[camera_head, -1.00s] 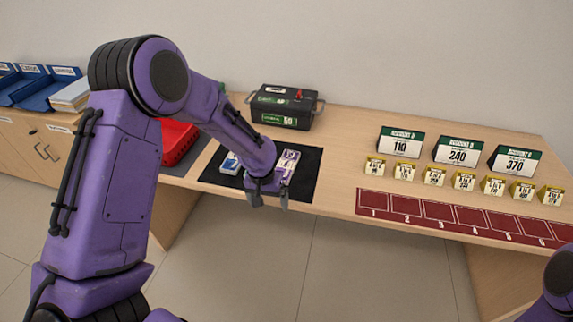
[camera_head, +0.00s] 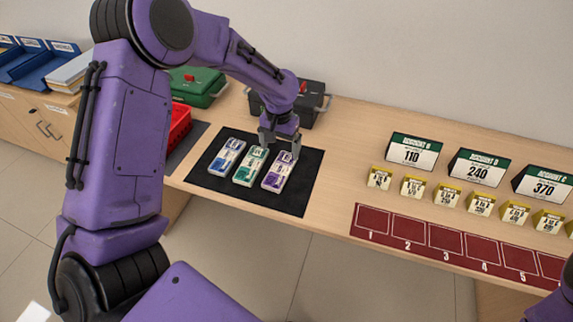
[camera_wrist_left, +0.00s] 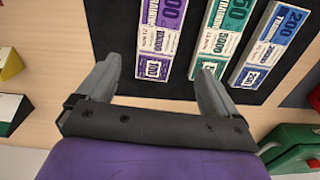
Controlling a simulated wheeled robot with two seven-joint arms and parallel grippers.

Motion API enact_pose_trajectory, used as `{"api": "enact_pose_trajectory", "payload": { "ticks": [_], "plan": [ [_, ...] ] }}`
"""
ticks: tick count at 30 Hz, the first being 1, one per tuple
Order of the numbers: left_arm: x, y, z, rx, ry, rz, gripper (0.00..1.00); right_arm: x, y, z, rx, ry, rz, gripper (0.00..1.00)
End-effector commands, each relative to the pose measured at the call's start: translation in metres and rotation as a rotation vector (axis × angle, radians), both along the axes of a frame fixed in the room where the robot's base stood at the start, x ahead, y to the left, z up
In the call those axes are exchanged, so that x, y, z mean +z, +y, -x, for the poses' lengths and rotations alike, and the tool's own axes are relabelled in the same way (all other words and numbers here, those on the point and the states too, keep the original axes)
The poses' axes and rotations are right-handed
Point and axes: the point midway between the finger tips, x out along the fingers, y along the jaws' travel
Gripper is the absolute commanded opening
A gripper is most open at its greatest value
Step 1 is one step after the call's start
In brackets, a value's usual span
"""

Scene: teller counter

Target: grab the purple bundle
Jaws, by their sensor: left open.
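The purple bundle (camera_head: 279,172) is the rightmost of three banknote bundles lying on a black mat (camera_head: 225,186) in the head view. A green bundle (camera_head: 250,166) lies in the middle and a blue bundle (camera_head: 227,157) at the left. My left gripper (camera_head: 280,153) is open and empty, above the far ends of the purple and green bundles. In the left wrist view, the purple bundle (camera_wrist_left: 161,38) lies between the open fingertips (camera_wrist_left: 158,76), nearer one finger. The green bundle (camera_wrist_left: 224,35) and blue bundle (camera_wrist_left: 272,45) also show there. My right gripper is not in view.
A dark cash box (camera_head: 311,100) stands behind the mat, and a green box (camera_head: 198,87) stands behind its left side. A red tray (camera_head: 181,125) is at left. Yellow tags (camera_head: 413,186), account signs (camera_head: 414,151) and a numbered red strip (camera_head: 446,240) are at right.

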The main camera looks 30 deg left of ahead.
Motion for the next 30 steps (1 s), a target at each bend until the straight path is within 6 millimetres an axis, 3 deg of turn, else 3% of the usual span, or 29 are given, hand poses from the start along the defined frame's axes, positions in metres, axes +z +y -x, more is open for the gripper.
{"api": "enact_pose_trajectory", "payload": {
  "ticks": [15,22,23,28,30],
  "plan": [
    [-0.078,-0.007,0.001,0.001,0.000,0.000,0.94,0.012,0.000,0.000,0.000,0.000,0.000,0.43],
    [-0.082,-0.008,0.000,-0.001,-0.004,-0.001,0.94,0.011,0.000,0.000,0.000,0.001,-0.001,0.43],
    [-0.082,-0.008,0.000,-0.001,-0.003,0.000,0.90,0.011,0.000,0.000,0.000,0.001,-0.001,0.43],
    [-0.081,-0.008,0.000,-0.001,-0.003,0.000,0.35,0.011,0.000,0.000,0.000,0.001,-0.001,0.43],
    [-0.081,-0.008,0.000,-0.001,-0.003,0.000,0.31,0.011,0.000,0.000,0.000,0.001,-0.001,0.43]
  ]
}}
